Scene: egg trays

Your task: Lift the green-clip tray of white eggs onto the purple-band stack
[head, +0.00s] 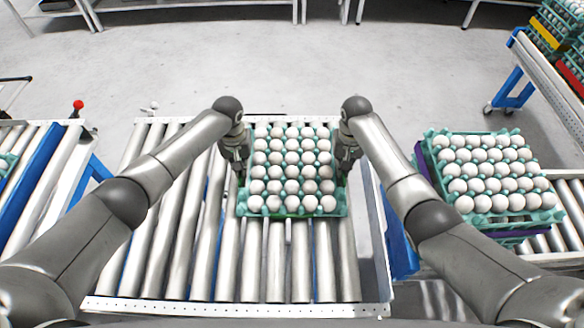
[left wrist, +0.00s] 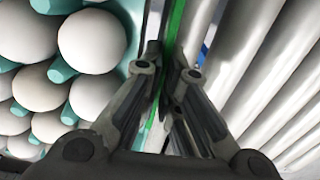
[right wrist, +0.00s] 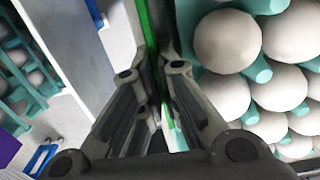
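The green-clip tray (head: 243,212) is teal, full of white eggs, and sits at the middle conveyor. Its green strip shows in the left wrist view (left wrist: 175,28) and the right wrist view (right wrist: 147,30). My left gripper (head: 237,172) is at the tray's left side, its fingers closed around the green edge. My right gripper (head: 346,168) is at the right side, closed around the opposite edge in the same way. The fingertips' contact is partly hidden. The purple-band stack (head: 421,160) stands at the right, topped by a teal tray of white eggs.
The middle roller conveyor (head: 180,250) is bare to the left of the tray. A gap and a blue-legged frame (head: 398,240) lie between it and the stack. More stacked trays with yellow and red bands (head: 545,33) stand at the far right. Another conveyor (head: 45,180) is at the left.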

